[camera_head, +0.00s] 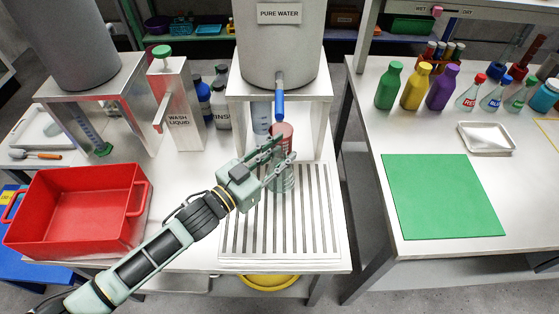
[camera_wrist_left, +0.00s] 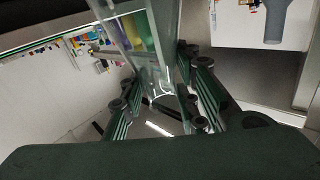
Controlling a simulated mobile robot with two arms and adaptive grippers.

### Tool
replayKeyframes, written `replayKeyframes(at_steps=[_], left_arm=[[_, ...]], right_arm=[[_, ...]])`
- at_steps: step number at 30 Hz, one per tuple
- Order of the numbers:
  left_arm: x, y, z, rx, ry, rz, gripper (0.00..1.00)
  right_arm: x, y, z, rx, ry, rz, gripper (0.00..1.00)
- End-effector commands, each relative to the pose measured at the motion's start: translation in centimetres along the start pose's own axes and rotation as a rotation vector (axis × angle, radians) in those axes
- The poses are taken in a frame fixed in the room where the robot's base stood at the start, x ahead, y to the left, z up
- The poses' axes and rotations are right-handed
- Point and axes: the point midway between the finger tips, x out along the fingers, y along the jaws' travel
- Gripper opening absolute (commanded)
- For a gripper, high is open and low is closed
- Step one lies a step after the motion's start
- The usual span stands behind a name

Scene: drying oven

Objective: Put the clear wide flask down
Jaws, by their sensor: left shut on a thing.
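The clear wide flask (camera_head: 283,181) is greenish see-through glass. It is in my left gripper (camera_head: 272,163), over the slatted drain rack (camera_head: 240,220) below the pure water tank. The gripper is shut on it. In the left wrist view the clear glass (camera_wrist_left: 146,45) rises between the fingers (camera_wrist_left: 160,100). Whether the flask's base touches the rack is hard to tell. My right gripper is not in view.
The pure water tank (camera_head: 277,50) with a blue-handled tap (camera_head: 279,104) stands just behind. A red cylinder (camera_head: 282,132) and a clear measuring vessel (camera_head: 261,117) are near the flask. A red bin (camera_head: 80,207) is left. A green mat (camera_head: 440,196) lies bare on the right table.

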Motion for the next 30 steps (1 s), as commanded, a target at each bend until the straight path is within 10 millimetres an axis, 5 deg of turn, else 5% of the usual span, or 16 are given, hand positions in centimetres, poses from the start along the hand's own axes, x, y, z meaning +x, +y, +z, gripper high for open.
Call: replayKeyframes(at_steps=[4, 17, 18, 24, 30], left_arm=[[0.0, 0.3, 2.2, -0.002, -0.002, -0.001, 0.0], [0.0, 0.4, 3.0, 0.0, 0.0, 0.0, 0.0], [0.0, 0.4, 3.1, 0.0, -0.001, 0.0, 0.3], [0.0, 0.4, 3.0, 0.0, -0.002, 0.0, 0.47], [0.0, 0.4, 3.0, 0.0, -0.001, 0.0, 0.48]], right_arm=[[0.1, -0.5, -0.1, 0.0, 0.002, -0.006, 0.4], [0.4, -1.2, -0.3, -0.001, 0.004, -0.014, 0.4], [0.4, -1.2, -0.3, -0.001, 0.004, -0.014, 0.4], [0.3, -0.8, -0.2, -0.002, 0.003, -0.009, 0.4], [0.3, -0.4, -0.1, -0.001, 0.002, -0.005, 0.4]])
